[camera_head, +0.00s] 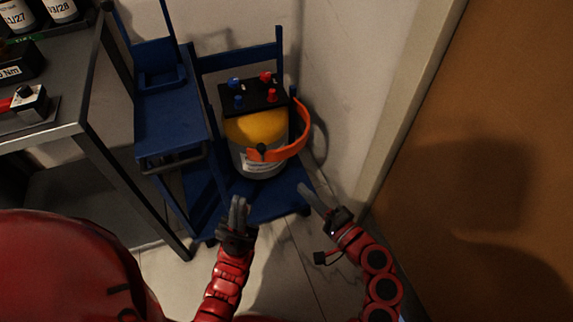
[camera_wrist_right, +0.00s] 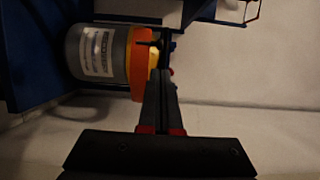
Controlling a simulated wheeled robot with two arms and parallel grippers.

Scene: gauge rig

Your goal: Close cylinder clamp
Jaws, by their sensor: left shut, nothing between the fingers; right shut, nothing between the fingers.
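The cylinder (camera_head: 241,160) is grey with a yellow top (camera_head: 262,128) and a white label, standing on a blue cart. My left gripper (camera_head: 239,205) is shut and empty, in front of and below the cylinder. My right gripper (camera_head: 309,190) is shut and empty, to the right of and below the clamp. In the right wrist view, the cylinder (camera_wrist_right: 88,52) and orange band (camera_wrist_right: 139,66) lie just beyond the shut fingers (camera_wrist_right: 160,78).
The blue cart (camera_head: 270,208) stands against a pale wall. A black panel (camera_head: 252,97) with red and blue knobs sits above the cylinder. A grey workbench (camera_head: 70,85) is at left, and a brown door (camera_head: 490,150) is at right. Floor in front is free.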

